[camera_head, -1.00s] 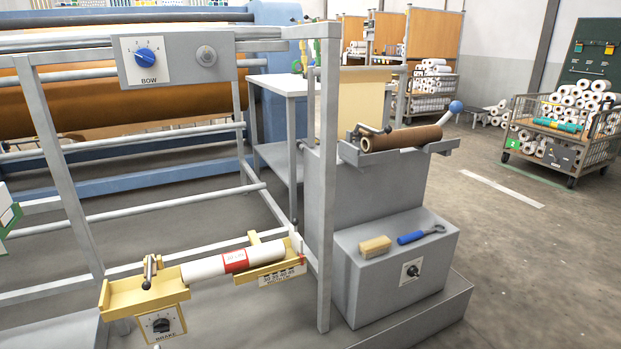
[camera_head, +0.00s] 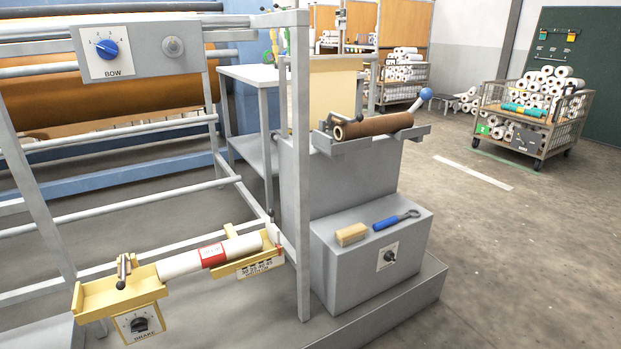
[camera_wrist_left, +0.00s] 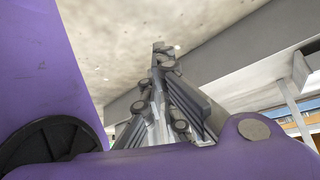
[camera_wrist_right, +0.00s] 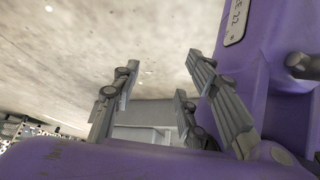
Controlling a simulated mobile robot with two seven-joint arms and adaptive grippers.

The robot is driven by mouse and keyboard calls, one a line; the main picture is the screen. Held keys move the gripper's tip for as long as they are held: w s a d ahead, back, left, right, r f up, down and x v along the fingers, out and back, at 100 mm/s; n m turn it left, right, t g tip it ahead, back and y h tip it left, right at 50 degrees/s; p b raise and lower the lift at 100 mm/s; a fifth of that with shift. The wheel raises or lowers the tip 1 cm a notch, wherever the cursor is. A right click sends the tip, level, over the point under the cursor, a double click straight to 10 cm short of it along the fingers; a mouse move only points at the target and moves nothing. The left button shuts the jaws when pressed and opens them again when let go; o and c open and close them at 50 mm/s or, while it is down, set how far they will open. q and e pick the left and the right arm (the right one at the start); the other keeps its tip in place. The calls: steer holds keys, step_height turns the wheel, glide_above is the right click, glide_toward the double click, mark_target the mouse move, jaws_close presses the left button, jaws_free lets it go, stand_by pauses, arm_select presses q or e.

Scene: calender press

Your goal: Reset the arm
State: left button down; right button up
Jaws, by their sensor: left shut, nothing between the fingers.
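Neither of my grippers shows in the head view. In the left wrist view my left gripper (camera_wrist_left: 163,52) is shut, its grey fingers together with nothing between them. Behind it are a pale speckled surface and a grey beam. In the right wrist view my right gripper (camera_wrist_right: 162,64) is open, its fingers apart and the gap empty. Speckled floor shows beyond it. Purple parts of my own arms fill the edges of both wrist views.
A grey frame upright (camera_head: 303,180) stands mid-view, with a yellow brake cradle (camera_head: 120,294) holding a white roll (camera_head: 182,264). A brown roll (camera_head: 375,125) rests on a grey stand. A brush (camera_head: 351,234) and blue-handled tool (camera_head: 396,220) lie on a grey box.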

arm_select(q)
steer(key=s+g, duration=0.1)
steer(key=s, duration=0.7)
step_height(320, 180, up, 17)
steer(key=p, duration=2)
steer(key=w+r+t+p, duration=0.1)
steer(key=w+r+p, duration=0.3)
steer(key=r+p, duration=0.4)
steer(key=w+r+t+p, duration=0.1)
steer(key=w+r+p, duration=0.2)
steer(key=r+p, duration=0.4)
step_height(320, 180, up, 2)
steer(key=shift+w+d+r+t+p, duration=0.1)
steer(key=shift+w+d+t+p, duration=0.15)
steer(key=shift+w+t+p, duration=0.1)
arm_select(e)
steer(key=w+r+t, duration=0.1)
steer(key=w+r, duration=0.2)
steer(key=r, duration=1.4)
steer(key=w+a+r+t, duration=0.1)
steer(key=w+r, duration=0.3)
steer(key=r, duration=1.3)
steer(key=shift+t, duration=0.4)
steer(key=shift+w+r, duration=0.25)
steer(key=shift+w, duration=0.3)
